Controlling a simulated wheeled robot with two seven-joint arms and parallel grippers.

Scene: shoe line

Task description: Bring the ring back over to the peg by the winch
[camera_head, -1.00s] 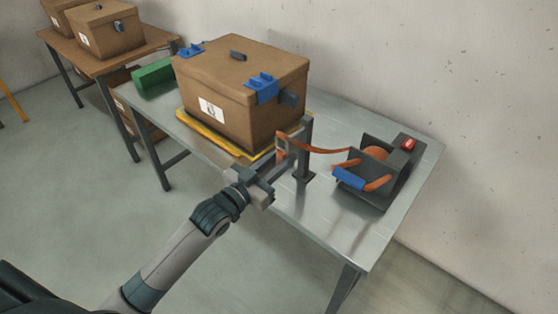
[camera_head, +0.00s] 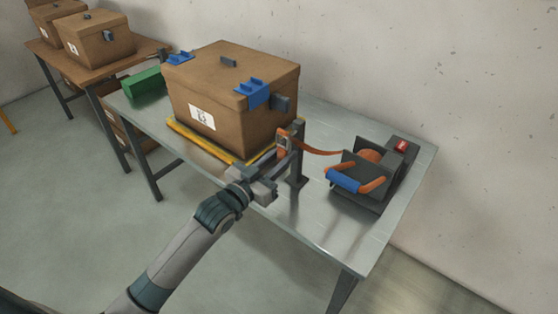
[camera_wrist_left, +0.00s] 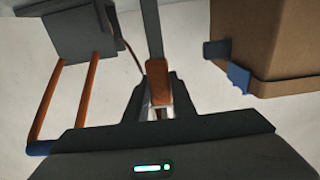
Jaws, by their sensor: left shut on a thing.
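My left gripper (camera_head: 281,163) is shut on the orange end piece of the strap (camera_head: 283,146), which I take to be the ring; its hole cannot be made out. In the left wrist view the orange piece (camera_wrist_left: 158,80) sits between the fingers, close to the dark upright post (camera_wrist_left: 152,30). In the head view this peg post (camera_head: 298,165) stands at the table's front side, just right of the gripper. I cannot tell whether the ring touches it. The orange strap (camera_head: 322,152) runs right to the dark winch (camera_head: 365,186) with a blue-gripped handle (camera_head: 343,181). My right gripper is not in view.
A large brown lidded box (camera_head: 235,95) with blue clips stands on a yellow-edged base (camera_head: 200,141) close behind the gripper. A green block (camera_head: 143,82) lies at the metal table's far left. The table's front right (camera_head: 335,232) is clear.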

